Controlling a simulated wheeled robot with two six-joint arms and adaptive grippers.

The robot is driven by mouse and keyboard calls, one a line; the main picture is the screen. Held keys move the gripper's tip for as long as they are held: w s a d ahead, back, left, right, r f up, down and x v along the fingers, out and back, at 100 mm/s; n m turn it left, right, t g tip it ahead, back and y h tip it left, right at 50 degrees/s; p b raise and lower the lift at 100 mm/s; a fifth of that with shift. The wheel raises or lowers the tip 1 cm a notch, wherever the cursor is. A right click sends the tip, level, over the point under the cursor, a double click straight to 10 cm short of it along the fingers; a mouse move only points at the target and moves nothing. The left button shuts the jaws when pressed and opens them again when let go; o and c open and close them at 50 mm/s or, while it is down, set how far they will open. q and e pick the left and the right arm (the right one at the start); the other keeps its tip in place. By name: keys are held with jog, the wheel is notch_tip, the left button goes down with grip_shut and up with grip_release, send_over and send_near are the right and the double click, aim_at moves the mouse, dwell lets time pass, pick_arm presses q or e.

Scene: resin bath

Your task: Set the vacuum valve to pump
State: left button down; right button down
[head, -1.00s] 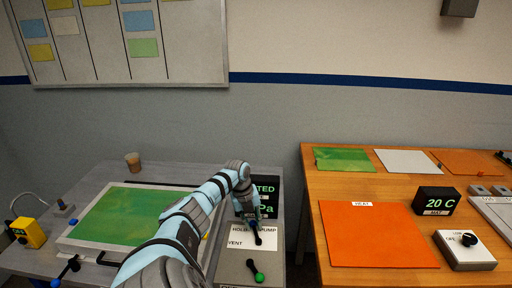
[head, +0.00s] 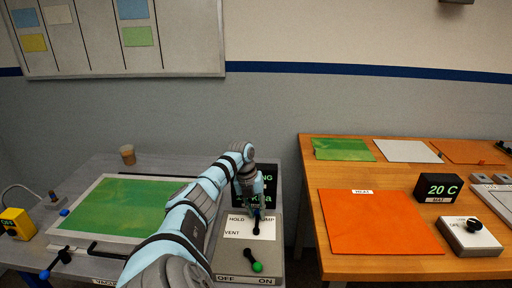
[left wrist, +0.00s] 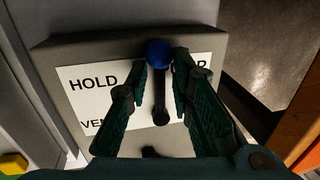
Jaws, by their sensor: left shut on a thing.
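The vacuum valve lever (left wrist: 160,100) is a black arm with a blue knob (left wrist: 159,53); it also shows in the head view (head: 256,230). In the left wrist view it points up from its pivot, between HOLD and the partly hidden PUMP on the white label plate (left wrist: 80,88). VENT is at the lower left of the plate. My left gripper (left wrist: 161,64) is shut on the lever near its blue knob, one finger on each side. In the head view my left gripper (head: 255,203) is over the valve box (head: 221,253). My right gripper is not in view.
A black display (head: 269,181) behind the valve is partly hidden; letters ending in "NG" show. A green-knobbed switch (head: 257,267) sits below the valve, toward ON. A green panel (head: 117,205) lies left of my arm. A wooden table (head: 306,215) stands to the right, past a gap.

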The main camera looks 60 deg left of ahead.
pick_arm(q)
jog(key=shift+f, duration=0.1)
jog(key=c, duration=1.7)
grip_release()
jog(key=shift+w+f, duration=0.1)
jog(key=r, duration=0.4)
jog(key=s+a+r, duration=0.1)
jog(key=r, duration=0.3)
jog(key=s+r, duration=0.1)
jog(key=r, duration=0.2)
jog(key=shift+a+r, duration=0.2)
jog(key=shift+r, duration=0.2)
